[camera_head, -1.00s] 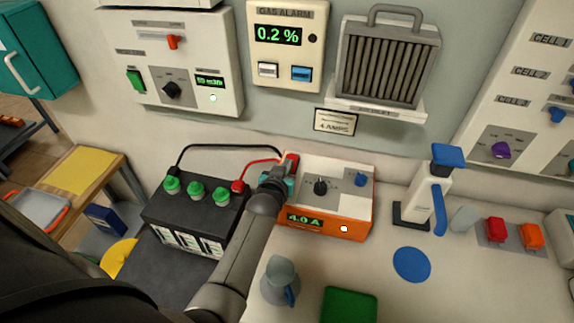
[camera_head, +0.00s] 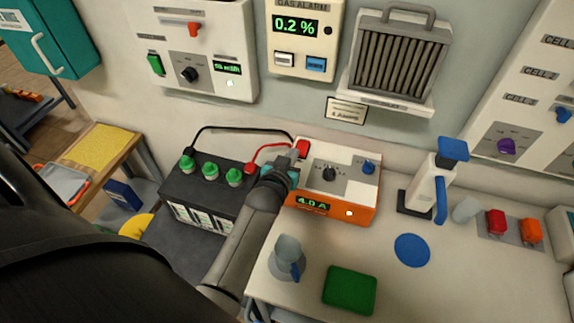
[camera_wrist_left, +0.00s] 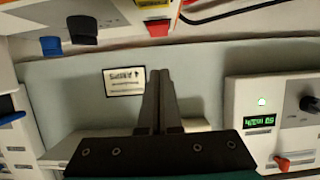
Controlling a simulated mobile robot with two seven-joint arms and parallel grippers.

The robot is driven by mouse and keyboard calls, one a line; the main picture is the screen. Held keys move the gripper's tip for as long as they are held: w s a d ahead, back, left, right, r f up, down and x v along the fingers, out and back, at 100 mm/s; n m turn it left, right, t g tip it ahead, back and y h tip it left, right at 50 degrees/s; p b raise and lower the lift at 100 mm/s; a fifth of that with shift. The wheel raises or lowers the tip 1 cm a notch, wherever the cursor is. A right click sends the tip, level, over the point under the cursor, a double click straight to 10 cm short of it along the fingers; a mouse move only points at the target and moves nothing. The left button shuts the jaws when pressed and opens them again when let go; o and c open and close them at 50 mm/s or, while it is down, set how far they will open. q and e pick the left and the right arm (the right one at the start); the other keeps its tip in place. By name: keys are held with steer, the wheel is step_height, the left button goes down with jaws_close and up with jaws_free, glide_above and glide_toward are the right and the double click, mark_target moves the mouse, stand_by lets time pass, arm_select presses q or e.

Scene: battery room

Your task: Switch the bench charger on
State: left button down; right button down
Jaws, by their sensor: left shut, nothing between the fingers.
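The bench charger (camera_head: 340,196) is a white-topped orange box on the bench, with a lit green "4.0 A" display (camera_head: 312,202) and a small white lamp on its front. On top are a black knob (camera_head: 329,173), a blue knob (camera_head: 369,166) and a red switch-like part (camera_head: 303,148) at the back left. My left gripper (camera_head: 298,160) is shut and empty at the charger's left side, close to the red part. In the left wrist view its fingers (camera_wrist_left: 159,74) point towards the red part (camera_wrist_left: 157,27), with a visible gap. My right gripper is out of view.
A black battery (camera_head: 205,195) with green caps stands left of the charger, with red and black cables. A white device with a blue lever (camera_head: 440,195) stands right. Wall panels are behind.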

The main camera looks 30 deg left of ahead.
arm_select(q)
steer(key=v, duration=0.2)
steer(key=f+v, duration=0.1)
steer(key=v, duration=0.1)
steer(key=shift+s+d+r, duration=0.1)
steer(key=shift+s+d, duration=0.1)
steer(key=shift+s, duration=0.25)
